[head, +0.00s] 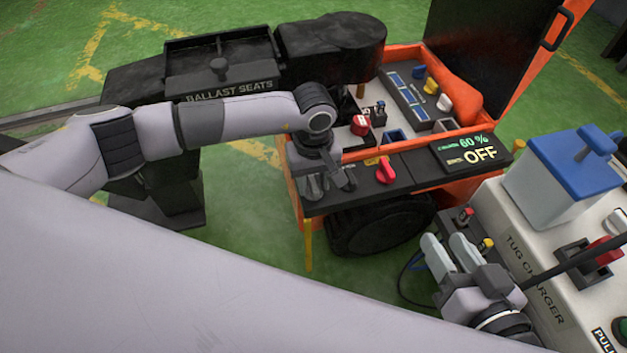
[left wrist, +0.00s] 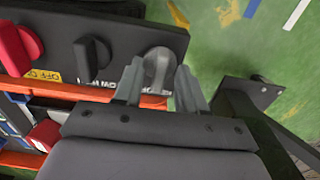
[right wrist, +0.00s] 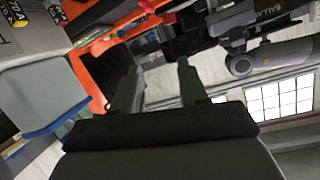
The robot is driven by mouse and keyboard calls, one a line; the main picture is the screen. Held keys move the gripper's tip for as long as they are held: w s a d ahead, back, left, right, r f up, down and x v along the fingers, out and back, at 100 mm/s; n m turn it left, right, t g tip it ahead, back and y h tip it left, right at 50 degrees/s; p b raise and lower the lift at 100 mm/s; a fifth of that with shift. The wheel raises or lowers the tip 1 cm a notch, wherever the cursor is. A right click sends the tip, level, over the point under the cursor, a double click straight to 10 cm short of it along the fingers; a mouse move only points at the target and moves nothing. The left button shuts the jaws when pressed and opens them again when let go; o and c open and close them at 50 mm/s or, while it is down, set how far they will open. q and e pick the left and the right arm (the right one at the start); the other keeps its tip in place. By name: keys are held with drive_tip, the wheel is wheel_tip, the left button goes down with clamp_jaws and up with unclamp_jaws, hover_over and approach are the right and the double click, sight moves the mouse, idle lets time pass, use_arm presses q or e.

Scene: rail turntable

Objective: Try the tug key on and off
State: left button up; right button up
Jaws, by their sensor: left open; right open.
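The orange tug (head: 480,100) has a dark control panel (head: 410,170) along its near edge. A red knob (head: 385,172) stands on the panel, and the display (head: 470,150) reads 60 % and OFF. My left gripper (head: 328,188) is open over the panel's left end. In the left wrist view a grey key-like knob (left wrist: 158,66) stands between its open fingers, apparently apart from them. A black knob (left wrist: 92,52) and the red knob (left wrist: 10,48) are beside it. I cannot tell which is the key. My right gripper (head: 450,250) is open and empty near the tug charger (head: 580,290).
The charger carries a blue-topped block (head: 565,170) and small controls. A tray (head: 420,105) of coloured parts is behind the panel. The black ballast seats unit (head: 230,80) is at the back left. Green floor is free at left.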

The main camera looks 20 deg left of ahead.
use_arm(q)
clamp_jaws()
